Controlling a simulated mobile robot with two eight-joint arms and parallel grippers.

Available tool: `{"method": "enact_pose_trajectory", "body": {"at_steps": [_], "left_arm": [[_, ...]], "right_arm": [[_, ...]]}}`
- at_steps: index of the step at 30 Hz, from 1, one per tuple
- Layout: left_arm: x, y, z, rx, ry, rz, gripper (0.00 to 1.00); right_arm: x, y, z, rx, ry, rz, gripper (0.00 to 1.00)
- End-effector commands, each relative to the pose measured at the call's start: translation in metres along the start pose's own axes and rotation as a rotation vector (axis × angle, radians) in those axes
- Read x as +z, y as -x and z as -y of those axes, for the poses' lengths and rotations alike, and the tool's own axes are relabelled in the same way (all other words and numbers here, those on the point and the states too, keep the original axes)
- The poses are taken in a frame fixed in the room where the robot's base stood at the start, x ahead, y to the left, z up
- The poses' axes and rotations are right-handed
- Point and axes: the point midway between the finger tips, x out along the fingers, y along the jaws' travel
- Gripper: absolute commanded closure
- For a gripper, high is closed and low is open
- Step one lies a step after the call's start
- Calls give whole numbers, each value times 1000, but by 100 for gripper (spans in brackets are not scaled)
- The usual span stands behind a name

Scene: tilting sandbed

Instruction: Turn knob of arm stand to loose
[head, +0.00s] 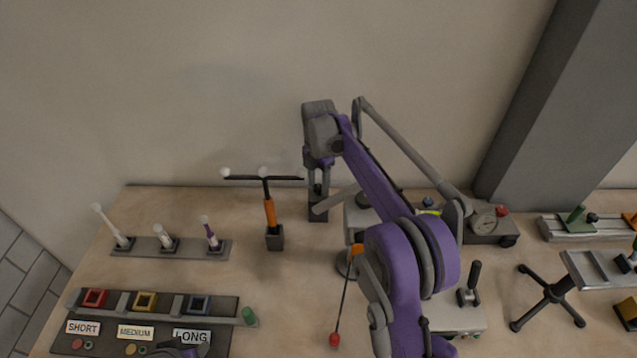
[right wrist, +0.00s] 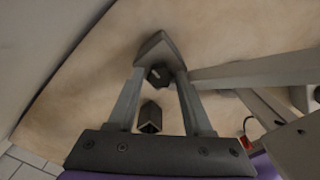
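The arm stand (head: 318,211) is a dark upright block near the wall, with a grey bar slanting right from it. My right gripper (head: 319,186) points down over its top. In the right wrist view a dark faceted knob (right wrist: 159,75) lies between the tips of my right gripper (right wrist: 161,78). The fingers are apart, one on each side of the knob. Whether they press on it cannot be told. A grey pointed piece sits just beyond the knob. A small purple and grey part of mine shows at the bottom edge of the head view; no left fingertips are clear.
Left of the stand, an orange T-shaped tool (head: 269,214) stands in a dark block. Farther left are a rack (head: 147,247) of pegs and a labelled panel (head: 227,328). A gauge box (head: 487,231) is to the right. My right arm hides much of the middle.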

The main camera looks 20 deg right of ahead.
Motion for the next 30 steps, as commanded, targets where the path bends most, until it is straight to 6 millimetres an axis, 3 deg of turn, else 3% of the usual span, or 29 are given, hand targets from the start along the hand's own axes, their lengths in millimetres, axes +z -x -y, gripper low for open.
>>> {"method": "enact_pose_trajectory", "body": {"at_steps": [1, 3, 14, 30], "left_arm": [[0, 0, 0, 0, 0, 0, 50], [0, 0, 0, 0, 0, 0, 50], [1, -1, 0, 0, 0, 1, 50], [15, -16, 0, 0, 0, 12, 50]], "right_arm": [[0, 0, 0, 0, 0, 0, 38], [0, 0, 0, 0, 0, 0, 29], [0, -1, 0, -1, -55, -1, 29], [-2, -2, 0, -2, -740, -2, 29]]}}
